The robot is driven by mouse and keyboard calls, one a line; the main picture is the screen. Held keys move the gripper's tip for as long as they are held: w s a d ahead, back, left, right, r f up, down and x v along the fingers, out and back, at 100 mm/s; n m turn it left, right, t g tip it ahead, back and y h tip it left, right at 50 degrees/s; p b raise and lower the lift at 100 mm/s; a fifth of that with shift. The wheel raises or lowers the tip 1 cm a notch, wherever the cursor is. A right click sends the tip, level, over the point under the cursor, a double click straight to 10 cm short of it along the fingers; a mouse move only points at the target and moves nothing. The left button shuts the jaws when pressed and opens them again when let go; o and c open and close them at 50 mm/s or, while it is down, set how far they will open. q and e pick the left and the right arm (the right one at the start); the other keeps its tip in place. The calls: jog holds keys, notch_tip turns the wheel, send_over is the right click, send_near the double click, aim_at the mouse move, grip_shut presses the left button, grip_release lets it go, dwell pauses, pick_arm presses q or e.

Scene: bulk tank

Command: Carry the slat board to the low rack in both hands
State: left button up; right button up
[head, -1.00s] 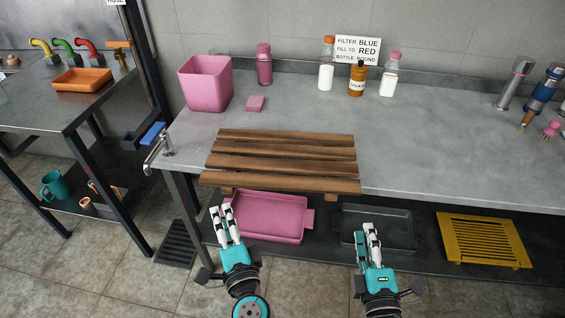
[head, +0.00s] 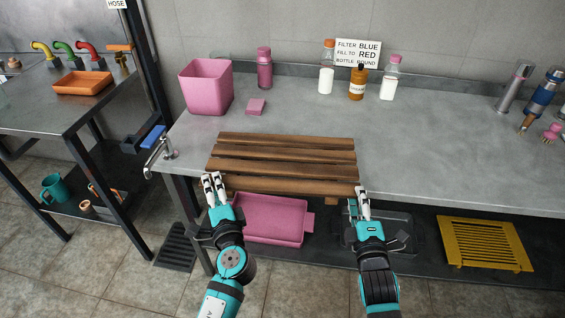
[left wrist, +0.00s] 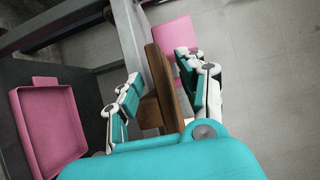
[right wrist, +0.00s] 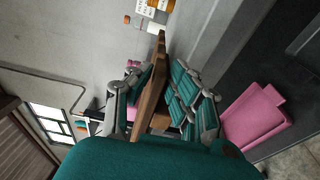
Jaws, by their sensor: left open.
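The brown wooden slat board (head: 285,170) lies flat near the front edge of the grey steel counter, its near slat at the rim. My left gripper (head: 214,178) is at the board's near left corner. In the left wrist view its open fingers (left wrist: 158,92) stand on both sides of the board's edge (left wrist: 163,85). My right gripper (head: 361,192) is at the near right corner. In the right wrist view its fingers (right wrist: 162,80) look spread around the board (right wrist: 151,98), close to it. The low rack is the dark shelf (head: 325,240) under the counter.
A pink tray (head: 268,222), a dark tray (head: 405,235) and a yellow grate (head: 484,243) lie on the low shelf. A pink bucket (head: 206,88), a pink sponge (head: 256,107) and several bottles stand behind the board.

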aim_at(209, 170)
pick_arm(q)
jog(key=x, duration=0.6)
jog(key=shift+w, duration=0.1)
pick_arm(e)
jog(key=w, duration=0.6)
jog(key=shift+w+a, duration=0.1)
jog(key=shift+a, duration=0.1)
pick_arm(q)
jog(key=c, duration=0.4)
pick_arm(e)
jog(key=c, duration=0.4)
pick_arm(q)
grip_shut()
